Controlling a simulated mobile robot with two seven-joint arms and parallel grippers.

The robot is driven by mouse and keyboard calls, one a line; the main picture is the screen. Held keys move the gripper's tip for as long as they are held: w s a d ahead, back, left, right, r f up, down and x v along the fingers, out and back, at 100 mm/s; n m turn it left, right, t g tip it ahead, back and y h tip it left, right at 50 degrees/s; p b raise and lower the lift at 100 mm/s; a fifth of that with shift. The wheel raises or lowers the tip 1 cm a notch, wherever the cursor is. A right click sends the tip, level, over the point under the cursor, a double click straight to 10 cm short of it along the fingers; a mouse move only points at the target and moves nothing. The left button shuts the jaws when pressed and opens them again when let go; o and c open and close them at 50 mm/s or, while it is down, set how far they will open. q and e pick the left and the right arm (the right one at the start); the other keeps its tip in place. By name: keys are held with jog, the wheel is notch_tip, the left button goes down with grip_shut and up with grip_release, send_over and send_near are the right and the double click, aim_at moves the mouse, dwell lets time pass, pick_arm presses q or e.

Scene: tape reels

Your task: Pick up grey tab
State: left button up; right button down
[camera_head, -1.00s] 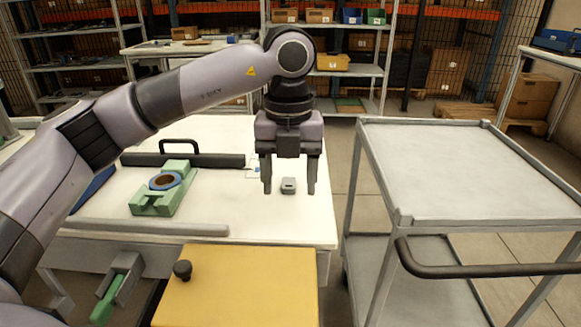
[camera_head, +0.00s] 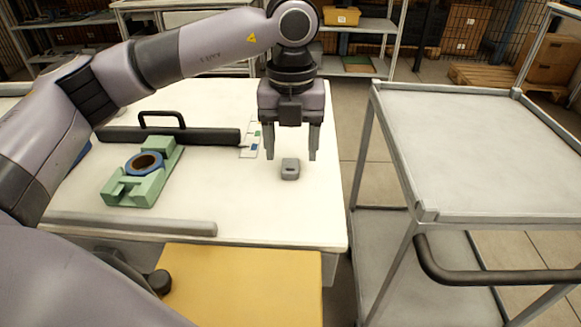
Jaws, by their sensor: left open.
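The grey tab (camera_head: 290,169) is a small grey block with a dark slot, lying on the white table (camera_head: 250,205) near its right side. My left gripper (camera_head: 291,157) points straight down with its two fingers apart, one on each side of the tab as seen from here. The fingertips appear a little above or behind the tab, and nothing is between them. Whether they are level with the tab is hard to tell. My right gripper is not in view.
A green holder (camera_head: 121,191) with a blue-rimmed tape reel (camera_head: 147,163) stands to the left on the table. A dark bar with a handle (camera_head: 175,135) lies behind it. A grey rail (camera_head: 130,223) runs along the front edge. A grey cart (camera_head: 470,150) stands right, past a gap.

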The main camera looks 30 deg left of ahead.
aim_at(290, 167)
pick_arm(q)
notch_tip(290, 167, down, 3)
jog(key=shift+s+f, duration=0.1)
jog(key=shift+f, duration=0.05)
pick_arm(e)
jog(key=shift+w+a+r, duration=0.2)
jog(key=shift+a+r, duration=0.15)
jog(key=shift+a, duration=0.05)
pick_arm(q)
jog(key=c, duration=1.1)
